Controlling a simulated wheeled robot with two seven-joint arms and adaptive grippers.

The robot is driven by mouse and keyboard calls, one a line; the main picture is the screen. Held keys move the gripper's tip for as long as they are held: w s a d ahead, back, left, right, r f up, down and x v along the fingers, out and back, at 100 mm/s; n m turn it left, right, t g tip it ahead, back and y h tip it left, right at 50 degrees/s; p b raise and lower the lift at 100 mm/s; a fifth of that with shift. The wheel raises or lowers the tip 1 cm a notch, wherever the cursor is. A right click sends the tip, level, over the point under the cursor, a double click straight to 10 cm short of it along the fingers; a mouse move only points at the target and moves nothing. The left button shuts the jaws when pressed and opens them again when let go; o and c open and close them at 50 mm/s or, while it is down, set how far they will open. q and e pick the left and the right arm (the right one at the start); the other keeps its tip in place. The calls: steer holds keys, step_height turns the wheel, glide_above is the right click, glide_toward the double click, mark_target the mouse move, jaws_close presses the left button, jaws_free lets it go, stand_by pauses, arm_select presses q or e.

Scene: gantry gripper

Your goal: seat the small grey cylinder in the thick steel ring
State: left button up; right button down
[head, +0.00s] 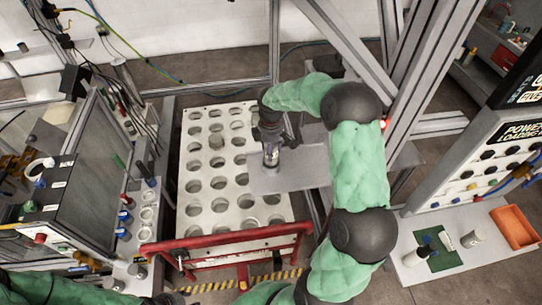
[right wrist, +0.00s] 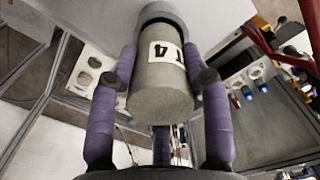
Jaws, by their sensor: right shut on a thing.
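My right gripper (head: 271,158) is above the grey plate (head: 308,172) and points down at it. In the right wrist view its purple-padded fingers (right wrist: 160,85) are shut on the sides of the small grey cylinder (right wrist: 158,98), which has a white label marked 4. The thick steel ring (right wrist: 165,12) shows as a grey curved rim around the cylinder's far end. I cannot tell whether that end is inside the ring or just short of it. In the head view the gripper mostly hides the cylinder and ring. My left gripper is out of view.
A white rack (head: 205,210) with round holes stands left of the plate, behind a red bar (head: 225,243). Metal posts (head: 365,55) rise behind my right arm. A side table (head: 440,268) at right holds grey cylinders and an orange tray (head: 513,228).

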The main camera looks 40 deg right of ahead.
steer(key=shift+f, duration=1.9)
steer(key=shift+f, duration=0.15)
steer(key=c, duration=0.6)
jaws_free()
